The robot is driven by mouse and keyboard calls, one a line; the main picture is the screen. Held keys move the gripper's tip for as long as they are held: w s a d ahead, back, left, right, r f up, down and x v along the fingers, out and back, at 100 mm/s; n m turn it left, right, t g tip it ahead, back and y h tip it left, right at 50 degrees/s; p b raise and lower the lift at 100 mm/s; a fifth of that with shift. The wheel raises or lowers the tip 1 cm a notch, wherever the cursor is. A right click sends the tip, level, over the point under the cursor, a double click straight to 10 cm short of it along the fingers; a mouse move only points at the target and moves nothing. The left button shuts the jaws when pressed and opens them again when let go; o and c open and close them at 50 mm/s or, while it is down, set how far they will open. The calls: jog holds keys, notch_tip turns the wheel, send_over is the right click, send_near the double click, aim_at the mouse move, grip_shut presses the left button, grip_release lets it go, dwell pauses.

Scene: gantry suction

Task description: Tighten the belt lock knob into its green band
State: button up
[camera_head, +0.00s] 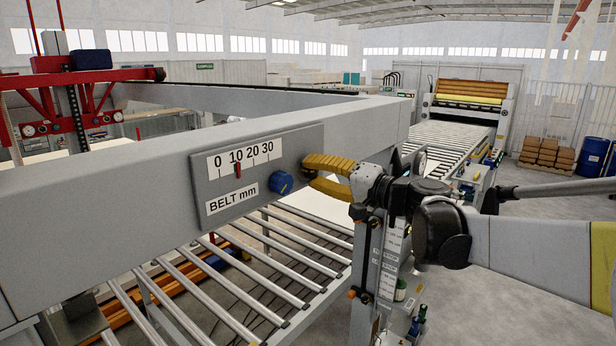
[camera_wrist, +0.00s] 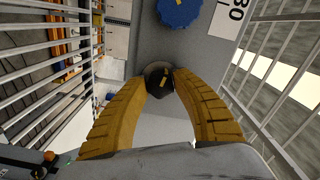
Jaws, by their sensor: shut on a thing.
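A dark, faceted knob with a short yellow mark (camera_wrist: 158,82) sits on the side of the grey beam (camera_head: 372,124), and I take it as the belt lock knob. My gripper (camera_head: 310,174) has its two curved yellow fingers shut on this knob, one on each side, as the wrist view shows. In the head view the fingers mostly hide it. I cannot make out a green band in either view. A blue ridged knob (camera_head: 281,182) is just left of my fingertips. It also shows in the wrist view (camera_wrist: 180,8), apart from the fingers.
The grey panel (camera_head: 200,190) carries a 0 to 30 scale marked BELT mm, with a red pointer (camera_head: 238,170) near 10. A roller conveyor (camera_head: 285,250) runs below the beam. A post with labels (camera_head: 392,258) stands close below my wrist.

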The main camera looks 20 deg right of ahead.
jog(key=shift+m, duration=0.4)
jog(key=o, duration=1.2)
jog(key=v, duration=1.2)
